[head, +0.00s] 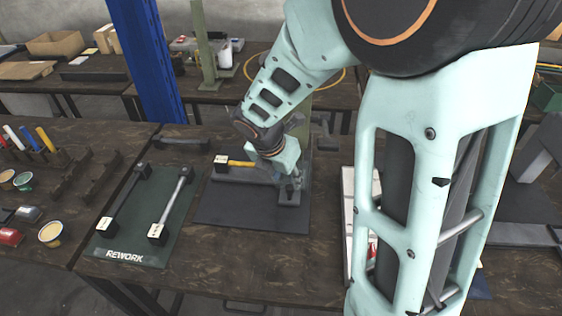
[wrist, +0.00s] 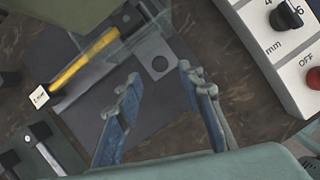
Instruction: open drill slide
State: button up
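My gripper (wrist: 157,78) is open, with a clear gap between its two fingertips and nothing between them. In the head view my gripper (head: 290,186) is low over the grey machine base (head: 288,199), partly hidden by my arm. In the wrist view the base's grey plate with a dark round hole (wrist: 159,64) lies just beyond the fingertips. A yellow bar (wrist: 82,62) with a white-labelled end block (wrist: 40,97) lies left of the plate; it also shows in the head view (head: 240,163). A see-through panel (wrist: 128,38) crosses the bar's far end. I cannot tell which part is the drill slide.
A white control box (wrist: 262,38) with a black knob and red OFF button stands right of my gripper. A dark mat (head: 222,212) lies under the machine. The green REWORK mat (head: 150,225) at left holds two bars with end blocks. A blue post (head: 146,60) rises behind.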

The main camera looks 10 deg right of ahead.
aim_at(290, 187)
jog(key=b+x, duration=0.1)
jog(key=x, duration=0.4)
jog(key=shift+w+d+f, duration=0.1)
jog(key=shift+w+f, duration=0.05)
jog(key=shift+f, duration=0.1)
grip_shut()
